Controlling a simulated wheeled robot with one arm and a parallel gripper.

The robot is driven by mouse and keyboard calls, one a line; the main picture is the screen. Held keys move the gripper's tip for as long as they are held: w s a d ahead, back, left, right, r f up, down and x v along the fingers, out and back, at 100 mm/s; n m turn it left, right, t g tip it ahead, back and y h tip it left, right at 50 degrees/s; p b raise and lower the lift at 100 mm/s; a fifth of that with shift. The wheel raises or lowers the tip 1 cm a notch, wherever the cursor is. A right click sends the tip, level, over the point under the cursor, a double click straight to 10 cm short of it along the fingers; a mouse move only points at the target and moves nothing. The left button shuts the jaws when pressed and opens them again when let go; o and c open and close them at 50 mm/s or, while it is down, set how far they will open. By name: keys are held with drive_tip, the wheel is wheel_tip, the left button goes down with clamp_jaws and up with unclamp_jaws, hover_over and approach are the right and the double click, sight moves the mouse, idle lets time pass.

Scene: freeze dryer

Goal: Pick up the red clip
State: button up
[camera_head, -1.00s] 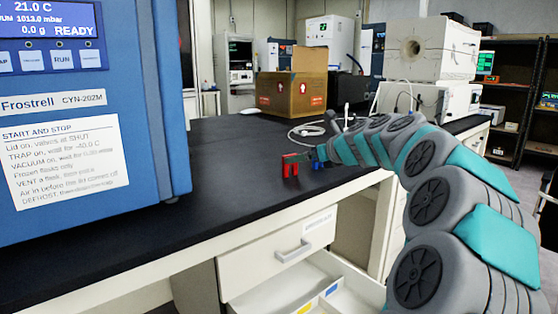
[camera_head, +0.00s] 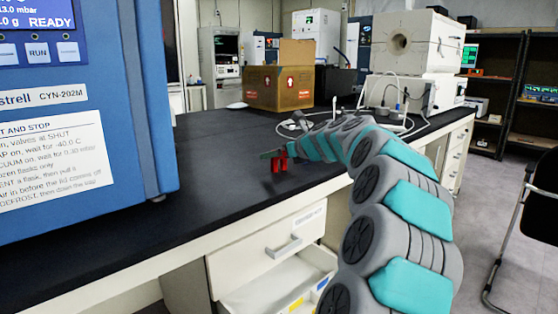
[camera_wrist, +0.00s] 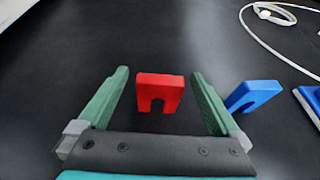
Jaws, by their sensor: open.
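The red clip (camera_wrist: 160,88) is a small U-shaped block on the black bench. In the wrist view it lies between the two green fingers of my gripper (camera_wrist: 160,75), with a gap on each side. The fingers are apart and do not touch it. In the head view the red clip (camera_head: 275,165) shows at the end of my arm, partly covered by my gripper (camera_head: 273,155). Whether the clip touches the bench is hard to tell there.
A blue clip (camera_wrist: 252,95) lies just right of my right finger. A blue-and-white object (camera_wrist: 312,98) is at the right edge. A white cable (camera_wrist: 250,28) curls beyond. The blue freeze dryer (camera_head: 150,120) stands left; an open drawer (camera_head: 275,290) is below the bench.

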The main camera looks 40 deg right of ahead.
drive_tip(key=c, duration=1.4)
drive_tip(key=shift+r, duration=0.1)
